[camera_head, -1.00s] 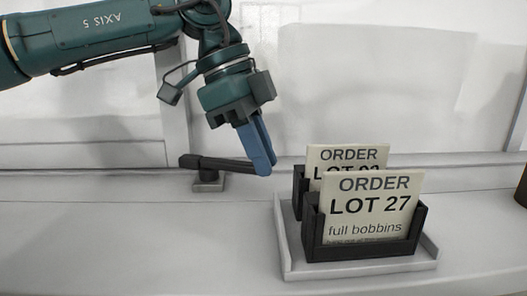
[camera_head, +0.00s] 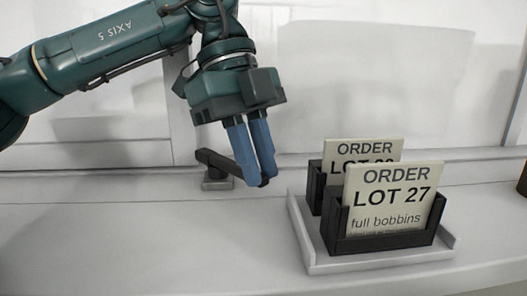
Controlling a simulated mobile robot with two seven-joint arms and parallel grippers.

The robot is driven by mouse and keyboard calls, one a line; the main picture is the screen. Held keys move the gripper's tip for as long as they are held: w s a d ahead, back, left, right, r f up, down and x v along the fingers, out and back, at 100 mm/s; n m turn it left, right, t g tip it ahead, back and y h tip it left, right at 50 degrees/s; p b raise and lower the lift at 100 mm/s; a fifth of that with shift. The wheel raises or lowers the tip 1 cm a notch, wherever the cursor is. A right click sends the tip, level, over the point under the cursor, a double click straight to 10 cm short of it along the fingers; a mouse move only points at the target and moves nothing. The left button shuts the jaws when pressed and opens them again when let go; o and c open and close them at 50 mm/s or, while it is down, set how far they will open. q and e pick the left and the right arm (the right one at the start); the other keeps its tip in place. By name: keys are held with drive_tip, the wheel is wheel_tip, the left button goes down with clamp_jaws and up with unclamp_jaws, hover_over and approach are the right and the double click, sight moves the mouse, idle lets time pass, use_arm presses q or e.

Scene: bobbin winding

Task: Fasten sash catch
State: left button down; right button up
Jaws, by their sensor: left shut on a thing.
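The sash catch is a black lever (camera_head: 217,160) on a small grey base (camera_head: 217,184) on the white sill, below the window frame. The lever runs from its pivot at the left toward the front right. My left gripper (camera_head: 262,182) points down with its blue fingers shut on the lever's free end, just left of the card tray. The fingers hide part of the lever's end. My right gripper is not in view.
A white tray (camera_head: 310,262) stands to the right of the gripper. It bears black holders (camera_head: 385,243) with order cards (camera_head: 393,195), the front one reading LOT 27. A brown object (camera_head: 522,183) shows at the right edge. The sill at the left front is clear.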

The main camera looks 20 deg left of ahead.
use_arm(q)
drive_tip(key=shift+s+a+m, duration=0.1)
drive_tip(key=shift+s+m, duration=0.15)
drive_tip(key=shift+m, duration=0.15)
drive_tip(key=c, duration=1.4)
unclamp_jaws()
drive_tip(key=shift+o, duration=0.2)
drive_tip(key=shift+r, duration=0.1)
wheel_tip(320, 180, up, 10)
drive_tip(key=shift+c, duration=0.4)
